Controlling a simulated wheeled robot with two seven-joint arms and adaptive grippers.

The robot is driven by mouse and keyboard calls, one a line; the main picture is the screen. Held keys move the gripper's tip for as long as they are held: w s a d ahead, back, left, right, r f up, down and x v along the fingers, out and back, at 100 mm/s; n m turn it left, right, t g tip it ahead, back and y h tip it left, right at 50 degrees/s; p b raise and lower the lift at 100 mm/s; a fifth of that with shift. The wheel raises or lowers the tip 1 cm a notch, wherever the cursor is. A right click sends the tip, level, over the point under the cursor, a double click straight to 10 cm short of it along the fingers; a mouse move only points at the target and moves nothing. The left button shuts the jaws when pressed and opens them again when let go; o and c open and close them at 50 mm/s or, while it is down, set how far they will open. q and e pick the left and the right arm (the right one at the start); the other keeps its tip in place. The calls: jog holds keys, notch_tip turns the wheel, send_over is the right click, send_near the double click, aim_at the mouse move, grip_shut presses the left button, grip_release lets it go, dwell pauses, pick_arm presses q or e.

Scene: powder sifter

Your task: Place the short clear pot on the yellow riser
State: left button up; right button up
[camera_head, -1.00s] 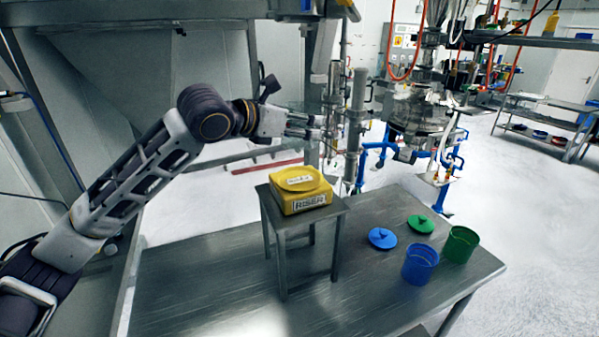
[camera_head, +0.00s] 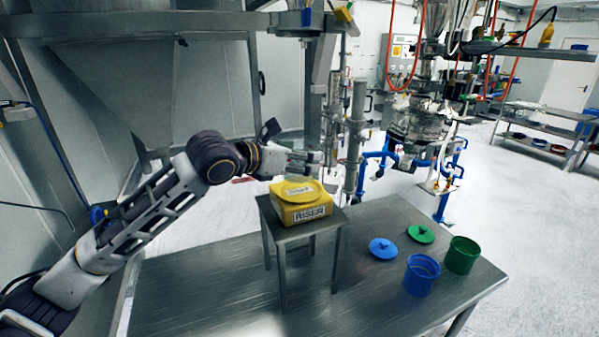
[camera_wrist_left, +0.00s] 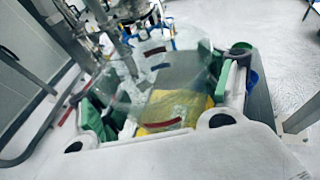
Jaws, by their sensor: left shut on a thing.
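The yellow riser (camera_head: 300,205) sits on a small metal stand on the table, with its label facing forward. My left gripper (camera_head: 308,161) is just above and behind the riser in the head view. In the left wrist view it is shut on the short clear pot (camera_wrist_left: 148,68), which shows as a see-through shape with dark red and blue marks between the green finger pads. The riser (camera_wrist_left: 172,108) shows through and below the pot there. My right gripper is not in view.
The metal stand (camera_head: 278,236) rises from the grey table (camera_head: 200,290). A blue cup (camera_head: 421,276), a green cup (camera_head: 462,255), a blue lid (camera_head: 383,248) and a green lid (camera_head: 421,234) are at the table's right. The table's left part is clear.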

pick_arm(q)
jog(key=shift+f, duration=2.05)
jog(key=shift+f, duration=0.15)
jog(key=o, duration=1)
jog(key=shift+o, duration=0.2)
jog(key=b+v, duration=0.1)
jog(key=v, duration=1.1)
